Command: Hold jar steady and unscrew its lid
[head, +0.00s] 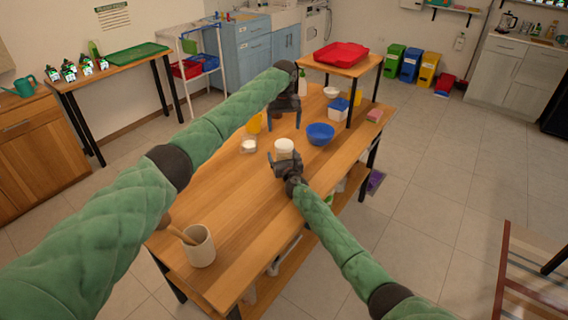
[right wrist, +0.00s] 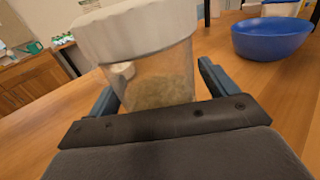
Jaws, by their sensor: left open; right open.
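A clear jar with a wide white lid (head: 284,145) stands on the wooden table. In the right wrist view the jar (right wrist: 160,88) shows grainy pale contents, and its lid (right wrist: 135,30) is on top. My right gripper (head: 284,158) is open, with one finger on each side of the jar; whether they touch it I cannot tell. It also shows in the right wrist view (right wrist: 158,95). My left gripper (head: 285,118) is open and empty, pointing down above the table, beyond the jar.
A blue bowl (head: 320,134) stands right of the jar, and a small white-topped container (head: 249,145) stands left. A beige crock (head: 199,246) with a wooden utensil is at the near end. A raised shelf with a red tray (head: 341,55) stands at the far end.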

